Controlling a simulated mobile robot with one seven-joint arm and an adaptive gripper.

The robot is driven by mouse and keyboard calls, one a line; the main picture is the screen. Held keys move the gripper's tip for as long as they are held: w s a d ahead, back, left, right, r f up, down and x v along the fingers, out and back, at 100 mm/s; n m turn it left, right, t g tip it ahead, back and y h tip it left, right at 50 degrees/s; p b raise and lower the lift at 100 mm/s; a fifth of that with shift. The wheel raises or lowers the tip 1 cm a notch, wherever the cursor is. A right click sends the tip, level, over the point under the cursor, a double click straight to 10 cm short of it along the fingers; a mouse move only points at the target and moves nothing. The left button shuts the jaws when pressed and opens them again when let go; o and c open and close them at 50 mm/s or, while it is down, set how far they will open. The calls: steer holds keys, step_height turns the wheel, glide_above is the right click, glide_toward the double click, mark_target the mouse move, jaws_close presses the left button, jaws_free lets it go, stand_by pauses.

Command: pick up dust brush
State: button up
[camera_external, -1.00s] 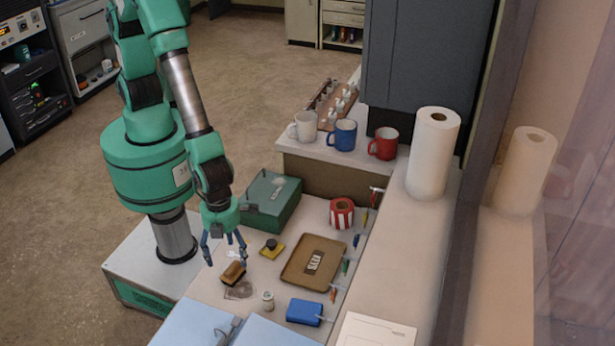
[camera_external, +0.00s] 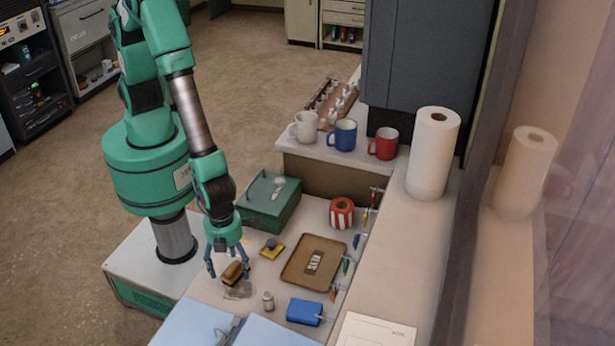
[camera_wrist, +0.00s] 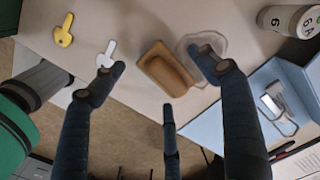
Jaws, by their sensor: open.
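The dust brush, a brown block with rounded edges (camera_external: 233,272), lies on the bench top at the front left, beside a grey smudge. In the wrist view the brush (camera_wrist: 165,68) lies between the tips of two of my fingers, with the third finger below it. My gripper (camera_external: 229,268) is open, pointing down over the brush, with fingers spread around it. The wrist view also shows my gripper (camera_wrist: 160,82) with nothing held. I cannot tell whether any finger touches the brush.
A small jar (camera_external: 268,300), a blue box (camera_external: 304,312), a brown tray (camera_external: 290,272) and a green box (camera_external: 270,212) stand around. Blue clipboards (camera_external: 275,332) lie in front.

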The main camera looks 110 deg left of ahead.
stand_by(0.4)
steer(key=c, duration=1.3)
steer(key=shift+r, duration=0.15)
steer(key=shift+r, duration=0.55)
steer(key=shift+s+a+r+p, duration=0.15)
steer(key=shift+s+r+p, duration=0.15)
steer(key=shift+r, duration=0.35)
steer(key=shift+s+a+r+p, duration=0.15)
steer(key=shift+r+p, duration=0.25)
steer(key=shift+r, duration=0.2)
steer(key=s+a, duration=0.2)
steer(key=s, duration=0.2)
steer(key=s+a+p, duration=0.1)
steer(key=s+a, duration=0.2)
steer(key=s, duration=0.1)
steer(key=s+a+r+p, duration=0.1)
steer(key=s+a, duration=0.2)
steer(key=s, duration=0.1)
steer(key=shift+s+r, duration=0.1)
steer(key=shift+s, duration=0.3)
